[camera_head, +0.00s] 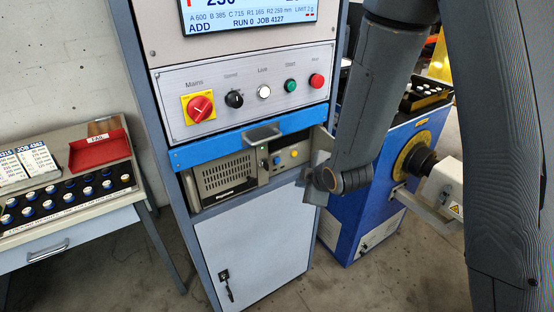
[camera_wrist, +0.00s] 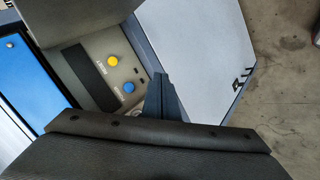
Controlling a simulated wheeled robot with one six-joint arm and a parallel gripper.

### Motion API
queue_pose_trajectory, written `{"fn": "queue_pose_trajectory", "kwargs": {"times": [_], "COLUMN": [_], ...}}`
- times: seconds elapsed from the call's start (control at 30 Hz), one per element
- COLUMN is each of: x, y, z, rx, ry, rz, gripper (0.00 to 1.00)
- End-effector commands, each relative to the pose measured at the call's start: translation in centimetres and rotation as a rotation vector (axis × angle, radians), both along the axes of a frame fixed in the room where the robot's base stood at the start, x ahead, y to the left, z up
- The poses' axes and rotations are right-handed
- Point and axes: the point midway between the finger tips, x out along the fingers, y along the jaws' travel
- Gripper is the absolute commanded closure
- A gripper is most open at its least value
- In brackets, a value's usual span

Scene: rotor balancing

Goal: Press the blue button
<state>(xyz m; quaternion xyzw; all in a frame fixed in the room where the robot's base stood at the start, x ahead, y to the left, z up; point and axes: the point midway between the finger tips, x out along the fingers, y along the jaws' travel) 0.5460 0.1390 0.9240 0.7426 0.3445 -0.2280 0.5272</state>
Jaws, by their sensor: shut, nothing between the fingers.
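The blue button (camera_head: 277,160) sits on a beige instrument panel inside the cabinet's open bay, beside a yellow button (camera_head: 294,153). In the wrist view the blue button (camera_wrist: 128,88) is just left of my gripper's dark fingers, and the yellow button (camera_wrist: 112,60) lies beyond it. My gripper (camera_wrist: 161,78) is shut and empty. Its tip appears apart from the blue button; the exact depth gap is unclear. In the head view my wrist is at the bay's right side, and the fingertips are hard to make out.
A small open flap (camera_head: 321,146) stands at the bay's right. The lower cabinet door (camera_head: 255,240) is shut. A blue machine (camera_head: 356,225) stands right, a table with a red tray (camera_head: 99,150) left.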

Motion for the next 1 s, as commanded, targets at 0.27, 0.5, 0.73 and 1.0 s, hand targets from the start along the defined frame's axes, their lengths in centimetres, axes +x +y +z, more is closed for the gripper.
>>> {"fn": "queue_pose_trajectory", "kwargs": {"times": [0.27,0.5,0.73,1.0], "x": [0.4,2.5,5.1,7.0], "y": [0.3,1.7,3.4,4.7], "z": [0.0,0.0,-0.1,0.0], "rx": [0.0,0.001,0.001,0.001], "ry": [0.0,0.0,0.0,0.0], "rz": [0.0,0.001,-0.001,-0.001], "gripper": [1.0,1.0,1.0,1.0]}}
